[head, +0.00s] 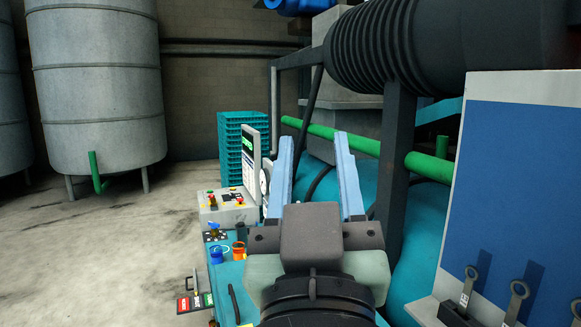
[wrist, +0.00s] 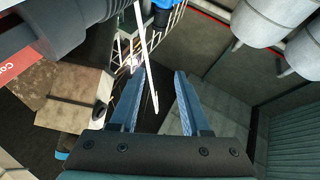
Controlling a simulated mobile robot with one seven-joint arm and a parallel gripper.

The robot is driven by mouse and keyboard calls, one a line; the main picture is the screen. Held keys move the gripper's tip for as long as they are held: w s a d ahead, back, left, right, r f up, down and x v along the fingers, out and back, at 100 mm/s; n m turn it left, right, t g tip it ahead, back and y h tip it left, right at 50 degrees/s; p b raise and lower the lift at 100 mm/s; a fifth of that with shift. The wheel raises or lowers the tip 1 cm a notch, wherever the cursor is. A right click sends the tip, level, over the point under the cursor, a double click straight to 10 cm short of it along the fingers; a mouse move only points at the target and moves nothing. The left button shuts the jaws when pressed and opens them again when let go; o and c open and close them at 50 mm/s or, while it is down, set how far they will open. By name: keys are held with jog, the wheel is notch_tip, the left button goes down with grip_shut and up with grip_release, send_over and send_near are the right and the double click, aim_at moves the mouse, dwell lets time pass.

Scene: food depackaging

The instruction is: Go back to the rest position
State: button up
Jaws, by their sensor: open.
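My gripper (head: 313,170) is raised in the middle of the head view, with its two blue fingers pointing up and spread apart. It also shows in the wrist view (wrist: 158,100), where the fingers stand apart with nothing between them. The gripper is open and empty. It is in front of a teal machine (head: 321,182), and I cannot tell how close it is.
A control box (head: 228,208) with buttons and a screen stands left of my gripper. Teal crates (head: 240,135) are stacked behind. A blue panel (head: 520,180) with hanging tools is at right. Large grey tanks (head: 98,85) stand far left. The left floor is clear.

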jog(key=s+a+r+t+y, duration=0.1)
jog(key=s+a+r+t, duration=0.1)
jog(key=s+r, duration=0.4)
notch_tip(320, 180, up, 2)
jog(key=shift+s+r+m+t, duration=0.1)
jog(key=shift+s+m+t, duration=0.2)
jog(key=shift+t, duration=0.6)
notch_tip(320, 180, down, 11)
jog(key=b, duration=1)
jog(key=shift+b, duration=0.3)
